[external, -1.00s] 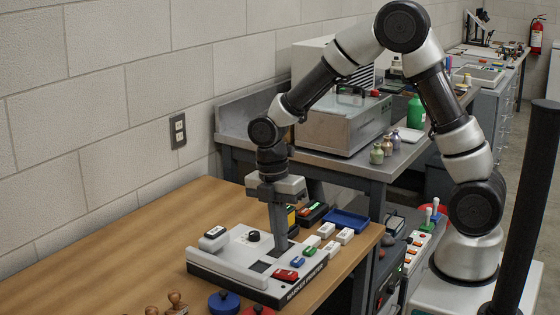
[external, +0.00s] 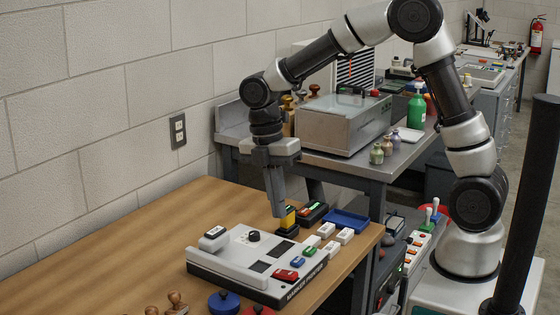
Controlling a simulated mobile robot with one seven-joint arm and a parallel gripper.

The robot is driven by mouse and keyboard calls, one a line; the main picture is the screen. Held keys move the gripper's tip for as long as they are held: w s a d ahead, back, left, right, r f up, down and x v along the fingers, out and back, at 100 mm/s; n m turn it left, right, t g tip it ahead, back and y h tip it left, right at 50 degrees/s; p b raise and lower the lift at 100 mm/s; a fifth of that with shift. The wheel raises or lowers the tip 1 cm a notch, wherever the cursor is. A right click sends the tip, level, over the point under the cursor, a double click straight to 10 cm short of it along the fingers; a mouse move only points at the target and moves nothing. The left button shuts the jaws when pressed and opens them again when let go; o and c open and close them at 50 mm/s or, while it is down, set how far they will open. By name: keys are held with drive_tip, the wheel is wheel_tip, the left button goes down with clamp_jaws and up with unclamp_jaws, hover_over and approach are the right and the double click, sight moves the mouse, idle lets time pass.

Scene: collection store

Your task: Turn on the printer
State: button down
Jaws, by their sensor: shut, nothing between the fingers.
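The printer (external: 226,268) is a light grey, low console with a dark base, lying on the wooden table; lettering runs along its front edge. On it are a black knob (external: 253,236), a white-and-black switch block (external: 215,232) at the back left, dark square panels, and red (external: 286,275), blue (external: 297,263) and green (external: 309,252) pieces along the right side. My gripper (external: 279,214) points down, slightly tilted, with its fingers together and empty. Its tips are beyond the printer's back edge in the picture, beside a yellow-and-black block (external: 289,220). I cannot tell whether they touch the block.
White blocks (external: 345,236) stand right of the printer. A black holder (external: 312,212) and a blue tray (external: 346,220) lie behind. Wooden stamps (external: 176,302) and a round blue item (external: 224,302) are in front. The table's left part (external: 120,245) is clear.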

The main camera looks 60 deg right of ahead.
sight(292, 274)
drive_tip(key=shift+s, duration=0.2)
drive_tip(key=s+f+b, duration=0.1)
drive_tip(key=f, duration=0.3)
drive_tip(key=f+b, duration=0.1)
drive_tip(key=f, duration=0.4)
drive_tip(key=s+f+b, duration=0.1)
drive_tip(key=f, duration=0.3)
drive_tip(key=shift+s+f, duration=0.35)
drive_tip(key=shift+f, duration=0.1)
drive_tip(key=shift+s+f+b, duration=0.2)
drive_tip(key=shift+f+b, duration=0.1)
drive_tip(key=shift+b, duration=0.25)
drive_tip(key=shift+r+t, duration=0.2)
drive_tip(key=shift+t, duration=0.1)
drive_tip(key=shift+w, duration=0.1)
